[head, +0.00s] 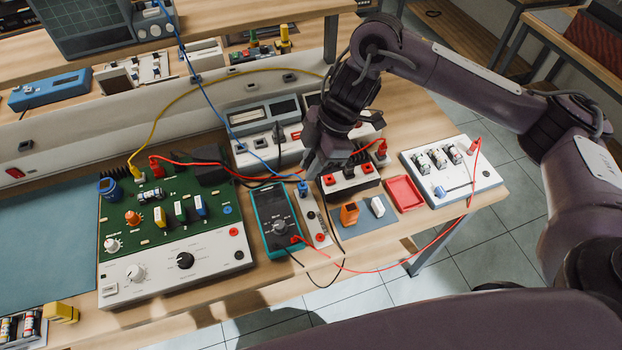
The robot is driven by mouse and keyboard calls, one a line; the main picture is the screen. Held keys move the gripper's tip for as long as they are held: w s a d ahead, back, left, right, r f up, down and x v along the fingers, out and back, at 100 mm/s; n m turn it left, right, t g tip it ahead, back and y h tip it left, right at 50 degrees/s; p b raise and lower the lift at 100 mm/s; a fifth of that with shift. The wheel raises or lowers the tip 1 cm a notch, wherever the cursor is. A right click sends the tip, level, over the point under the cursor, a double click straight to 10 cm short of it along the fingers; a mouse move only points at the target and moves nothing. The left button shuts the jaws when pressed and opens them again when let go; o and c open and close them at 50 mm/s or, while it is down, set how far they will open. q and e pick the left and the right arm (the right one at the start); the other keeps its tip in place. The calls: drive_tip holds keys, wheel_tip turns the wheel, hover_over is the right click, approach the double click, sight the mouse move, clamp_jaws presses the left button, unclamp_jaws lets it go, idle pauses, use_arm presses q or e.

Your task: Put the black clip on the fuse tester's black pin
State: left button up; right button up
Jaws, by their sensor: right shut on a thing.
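My right gripper (324,160) reaches down from the upper right and hangs above the bench, over the left end of a small box with red sockets. It is shut on the black clip, which the fingers mostly hide. The clip's thin black lead (343,255) loops down past the bench's front edge to the teal multimeter (277,222). The fuse tester (452,176) appears to be the white box with several fuses at the right end of the bench, apart from my gripper. A red clip (474,147) sits at its back right. My left gripper is out of view.
A red lead (438,240) hangs across the front edge. A green circuit board (170,207) fills the left; a blue lead passes close to the gripper.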

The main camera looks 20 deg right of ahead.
sight(311, 161)
drive_tip(key=shift+r, duration=0.95)
drive_tip(key=shift+r+p, duration=0.35)
drive_tip(key=shift+r, duration=0.1)
drive_tip(key=shift+r+p, duration=3.2)
drive_tip(key=shift+p, duration=0.3)
